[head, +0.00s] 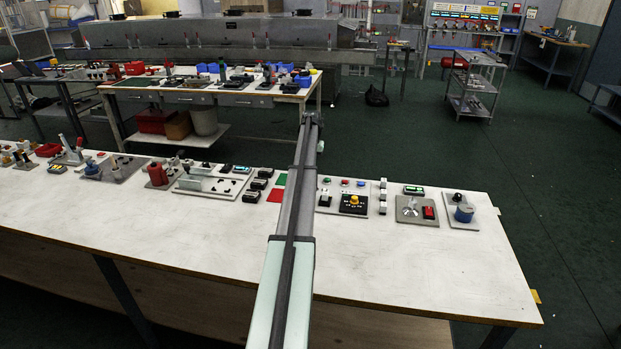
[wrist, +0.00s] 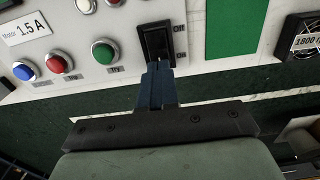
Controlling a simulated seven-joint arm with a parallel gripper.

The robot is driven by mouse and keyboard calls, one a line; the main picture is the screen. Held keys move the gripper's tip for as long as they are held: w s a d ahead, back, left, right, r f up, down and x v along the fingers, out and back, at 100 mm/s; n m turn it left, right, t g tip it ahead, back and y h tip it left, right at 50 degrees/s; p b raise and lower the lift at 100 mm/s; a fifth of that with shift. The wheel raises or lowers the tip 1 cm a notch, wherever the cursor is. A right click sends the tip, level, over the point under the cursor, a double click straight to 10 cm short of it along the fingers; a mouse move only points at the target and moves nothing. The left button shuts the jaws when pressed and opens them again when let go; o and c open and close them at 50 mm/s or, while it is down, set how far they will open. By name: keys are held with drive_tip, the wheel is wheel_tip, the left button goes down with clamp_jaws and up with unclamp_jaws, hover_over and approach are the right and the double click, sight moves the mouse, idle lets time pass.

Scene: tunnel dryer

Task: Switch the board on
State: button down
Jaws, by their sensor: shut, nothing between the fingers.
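In the wrist view a black rocker switch (wrist: 157,42) sits on a pale board (wrist: 98,22), with "Off" marked by its upper end and "On" by its lower end. My gripper (wrist: 157,68) is shut and empty, its blue fingertips over or against the switch's lower, "On" end. Contact and the rocker's tilt are hard to tell. A green button (wrist: 104,51), a red button (wrist: 56,63) and a blue button (wrist: 26,69) are left of the switch. In the head view my arm covers part of the table, and my fingertips are not distinguishable there.
In the wrist view a green patch (wrist: 233,28) and a black device (wrist: 303,40) lie to the right. In the head view the white table (head: 420,265) bears a row of control boards and tools; its front part is clear. A second bench (head: 145,86) stands behind.

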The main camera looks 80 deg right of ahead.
drive_tip(key=shift+f, duration=0.95)
idle(1.1)
drive_tip(key=shift+r, duration=3.5)
drive_tip(key=shift+w, duration=0.1)
